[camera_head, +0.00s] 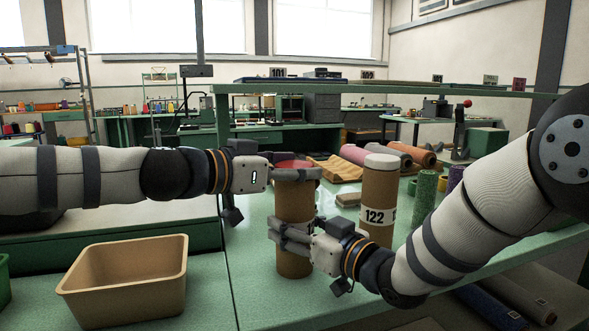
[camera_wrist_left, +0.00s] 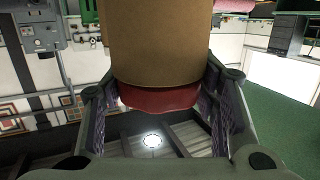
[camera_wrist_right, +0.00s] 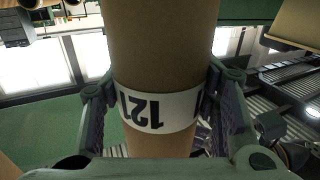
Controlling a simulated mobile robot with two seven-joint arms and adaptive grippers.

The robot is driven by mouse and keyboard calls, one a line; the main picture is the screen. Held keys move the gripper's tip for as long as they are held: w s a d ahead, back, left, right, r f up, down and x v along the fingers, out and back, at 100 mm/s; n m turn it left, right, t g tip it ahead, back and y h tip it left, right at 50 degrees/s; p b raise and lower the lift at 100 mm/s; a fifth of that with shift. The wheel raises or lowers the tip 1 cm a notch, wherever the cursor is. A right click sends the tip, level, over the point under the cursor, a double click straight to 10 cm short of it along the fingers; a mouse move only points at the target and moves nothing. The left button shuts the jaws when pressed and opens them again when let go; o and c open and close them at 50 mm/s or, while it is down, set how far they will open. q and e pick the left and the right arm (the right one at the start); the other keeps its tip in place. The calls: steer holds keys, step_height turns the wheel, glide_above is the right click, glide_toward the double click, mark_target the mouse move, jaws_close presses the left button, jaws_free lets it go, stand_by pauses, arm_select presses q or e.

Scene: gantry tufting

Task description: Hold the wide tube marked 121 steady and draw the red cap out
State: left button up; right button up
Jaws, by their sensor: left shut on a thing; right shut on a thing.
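The wide brown tube (camera_head: 294,258) stands upright on the green table. Its white band reading 121 (camera_wrist_right: 150,112) shows in the right wrist view. The red cap (camera_head: 293,163) sits at the tube's top end; in the left wrist view the cap (camera_wrist_left: 158,97) shows as a red rim against the tube's end (camera_wrist_left: 155,50). My left gripper (camera_head: 297,175) is shut on the red cap, its fingers on either side. My right gripper (camera_head: 290,233) is shut around the tube's middle, at the label band. The fingers hide part of the tube and its label in the head view.
A tube marked 122 (camera_head: 378,190) with a white cap stands close on the right. Green (camera_head: 424,198) and purple (camera_head: 455,179) rolls stand beyond it. An empty tan bin (camera_head: 127,280) is at the front left. Fabric rolls (camera_head: 356,155) lie behind.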

mark_target(294, 164)
arm_select(q)
steer(key=c, duration=0.6)
steer(key=shift+r, duration=1.6)
steer(key=shift+c, duration=0.2)
arm_select(e)
steer(key=o, duration=1.3)
